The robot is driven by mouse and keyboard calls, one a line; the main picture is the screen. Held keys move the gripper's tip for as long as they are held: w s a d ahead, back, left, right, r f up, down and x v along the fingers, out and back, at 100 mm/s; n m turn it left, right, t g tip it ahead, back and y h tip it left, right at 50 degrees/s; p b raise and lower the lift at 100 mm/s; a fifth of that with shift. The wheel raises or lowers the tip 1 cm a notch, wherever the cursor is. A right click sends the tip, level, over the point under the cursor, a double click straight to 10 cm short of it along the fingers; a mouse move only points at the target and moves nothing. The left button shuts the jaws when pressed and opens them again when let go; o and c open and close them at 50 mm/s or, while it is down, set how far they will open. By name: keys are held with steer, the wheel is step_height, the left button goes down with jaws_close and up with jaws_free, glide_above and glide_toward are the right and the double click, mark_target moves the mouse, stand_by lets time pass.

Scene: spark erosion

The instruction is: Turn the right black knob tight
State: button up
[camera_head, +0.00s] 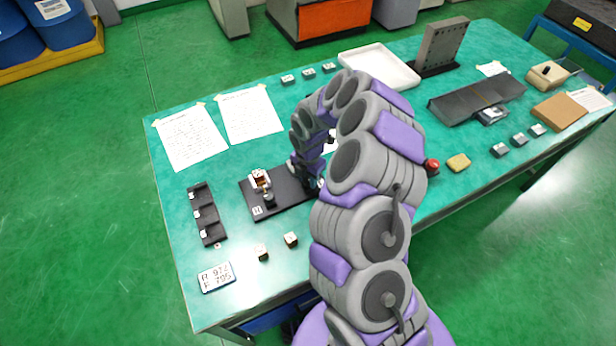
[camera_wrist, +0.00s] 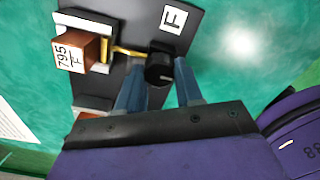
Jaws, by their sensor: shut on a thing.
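The right black knob (camera_wrist: 160,68) shows in the wrist view, on a dark base plate (camera_wrist: 204,5) next to a white label marked F (camera_wrist: 174,19). My gripper (camera_wrist: 159,78) has one blue finger on each side of this knob and is shut on it. A brass-coloured rod runs left from the knob toward a copper block (camera_wrist: 74,54) marked 795 F in a pale holder. In the head view my gripper (camera_head: 313,180) is at the right end of the base plate (camera_head: 290,191), and my arm hides the right knob. Another black knob (camera_head: 268,200) stands at the plate's left end.
A black slotted rack (camera_head: 207,215) lies left of the plate, with two small blocks (camera_head: 291,239) in front. Two paper sheets (camera_head: 250,113) lie behind. A red button (camera_head: 432,166) and tan block (camera_head: 458,163) are right of my arm.

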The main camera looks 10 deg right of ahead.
steer(key=shift+m, duration=0.3)
steer(key=m+p, duration=0.1)
steer(key=m, duration=0.1)
steer(key=shift+m+p, duration=0.3)
steer(key=shift+m, duration=0.1)
steer(key=shift+w+r+m+p, duration=0.1)
steer(key=shift+m+p, duration=0.25)
steer(key=shift+m, duration=0.55)
steer(key=m+p, duration=0.1)
steer(key=m, duration=0.4)
steer(key=shift+p, duration=0.35)
steer(key=m+p, duration=0.1)
steer(key=m, duration=0.5)
steer(key=shift+w, duration=0.15)
steer(key=m+p, duration=0.1)
steer(key=m, duration=0.4)
steer(key=shift+m+p, duration=0.3)
steer(key=shift+m, duration=0.1)
steer(key=shift+w, duration=0.1)
steer(key=o, duration=1)
steer(key=shift+o, duration=0.2)
